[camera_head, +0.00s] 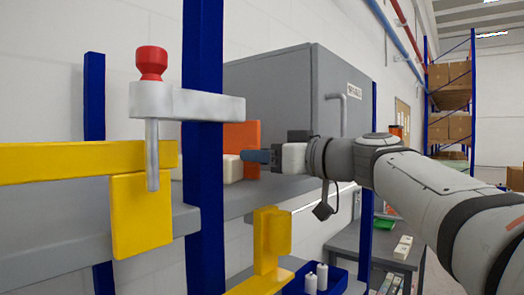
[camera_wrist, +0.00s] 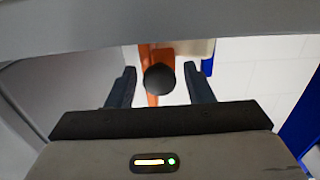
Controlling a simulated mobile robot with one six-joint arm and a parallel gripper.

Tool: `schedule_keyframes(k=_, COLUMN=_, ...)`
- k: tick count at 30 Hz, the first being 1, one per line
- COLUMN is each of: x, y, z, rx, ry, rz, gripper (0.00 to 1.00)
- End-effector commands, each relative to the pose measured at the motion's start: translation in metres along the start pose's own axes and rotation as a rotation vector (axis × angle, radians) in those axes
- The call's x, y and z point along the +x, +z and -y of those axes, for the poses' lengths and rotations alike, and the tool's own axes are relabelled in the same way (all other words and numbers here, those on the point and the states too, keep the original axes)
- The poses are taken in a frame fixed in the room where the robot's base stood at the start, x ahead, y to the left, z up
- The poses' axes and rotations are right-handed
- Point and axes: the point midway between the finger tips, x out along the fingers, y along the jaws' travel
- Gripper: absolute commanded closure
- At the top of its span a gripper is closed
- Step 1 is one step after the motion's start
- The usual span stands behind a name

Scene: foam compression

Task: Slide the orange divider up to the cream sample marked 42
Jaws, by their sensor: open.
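The orange divider (camera_head: 243,137) stands upright on a grey shelf (camera_head: 270,192), partly hidden by a blue post and my gripper. It also shows in the wrist view (camera_wrist: 152,98), with a dark round knob (camera_wrist: 159,78) in front of it. A cream block (camera_head: 232,169) sits at the divider's left; no number is readable on it. A cream patch (camera_wrist: 190,47) lies beside the orange in the wrist view. My gripper (camera_head: 257,156) is open at the divider. In the wrist view its blue fingers (camera_wrist: 160,86) stand either side of the knob, with gaps visible.
A blue post (camera_head: 203,100) and a clamp with a red knob (camera_head: 151,63) stand in front at left. Yellow bars (camera_head: 80,162) cross there. A grey cabinet (camera_head: 270,85) rises behind the shelf. A blue bin (camera_head: 330,279) with white bottles is below.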

Motion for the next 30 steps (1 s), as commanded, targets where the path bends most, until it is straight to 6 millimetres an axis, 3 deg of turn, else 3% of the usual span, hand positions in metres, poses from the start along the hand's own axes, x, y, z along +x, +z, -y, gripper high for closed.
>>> schedule_keyframes(k=6, x=0.0002, y=0.0005, z=0.0000, rx=0.000, ry=0.000, rz=0.000, gripper=0.55)
schedule_keyframes(k=23, x=0.0004, y=0.0004, z=0.0007, rx=0.000, ry=-0.002, rz=0.000, gripper=1.00)
schedule_keyframes(k=30, x=0.0021, y=0.0015, z=0.0028, rx=-0.001, ry=-0.008, rz=0.000, gripper=1.00)
